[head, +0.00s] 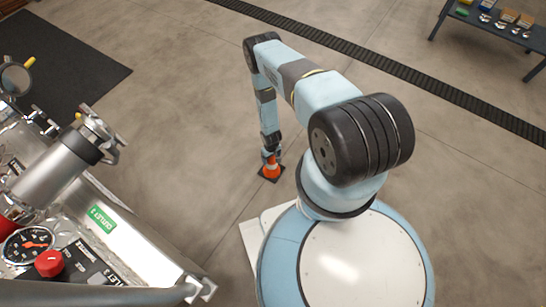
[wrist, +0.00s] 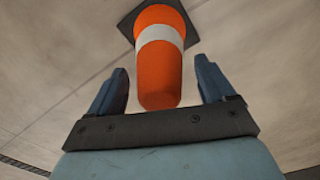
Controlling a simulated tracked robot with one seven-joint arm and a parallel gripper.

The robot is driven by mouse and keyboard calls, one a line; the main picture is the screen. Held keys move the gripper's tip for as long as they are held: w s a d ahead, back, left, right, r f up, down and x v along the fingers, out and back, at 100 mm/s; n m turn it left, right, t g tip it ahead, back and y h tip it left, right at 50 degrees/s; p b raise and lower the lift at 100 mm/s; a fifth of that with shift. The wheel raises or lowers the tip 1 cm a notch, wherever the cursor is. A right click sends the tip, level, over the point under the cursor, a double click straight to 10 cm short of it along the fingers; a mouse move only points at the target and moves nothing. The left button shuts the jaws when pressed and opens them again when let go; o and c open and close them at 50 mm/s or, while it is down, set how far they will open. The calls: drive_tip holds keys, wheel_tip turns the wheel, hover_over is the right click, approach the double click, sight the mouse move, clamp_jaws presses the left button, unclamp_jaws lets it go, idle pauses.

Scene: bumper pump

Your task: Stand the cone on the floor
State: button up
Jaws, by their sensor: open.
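The cone (head: 272,170) is orange with a white band and a dark square base. In the head view it stands upright on the concrete floor, below my gripper (head: 268,155). In the wrist view the cone (wrist: 160,65) points its rounded tip toward my gripper (wrist: 168,88), and its dark base (wrist: 125,25) lies on the floor beyond. The two blue fingers are open, one on each side of the tip, with a visible gap to the cone on both sides.
A pump unit (head: 100,220) with a gauge and metal fittings stands at the left. A black mat (head: 60,60) lies behind it. A dark drain grate (head: 390,65) crosses the floor. A shelf (head: 490,30) with small items stands at the upper right. Floor around the cone is clear.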

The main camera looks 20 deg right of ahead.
wheel_tip(320, 180, up, 12)
drive_tip(key=shift+f, duration=0.1)
drive_tip(key=w+r+t, duration=0.1)
drive_tip(key=w+r, duration=0.6)
drive_tip(key=r, duration=0.7)
drive_tip(key=w+r, duration=0.8)
drive_tip(key=r, duration=0.5)
wheel_tip(320, 180, up, 27)
drive_tip(key=m+t, duration=0.1)
drive_tip(key=t, duration=0.1)
drive_tip(key=s+r+m+t, duration=0.1)
drive_tip(key=s+r, duration=0.5)
drive_tip(key=r, duration=0.6)
drive_tip(key=s+r, duration=0.6)
drive_tip(key=r, duration=0.5)
drive_tip(key=s+r, duration=0.5)
drive_tip(key=s, duration=0.6)
drive_tip(key=s+r+t, duration=0.1)
drive_tip(key=s+r, duration=0.5)
drive_tip(key=s, duration=0.6)
drive_tip(key=shift+s+m+t, duration=0.3)
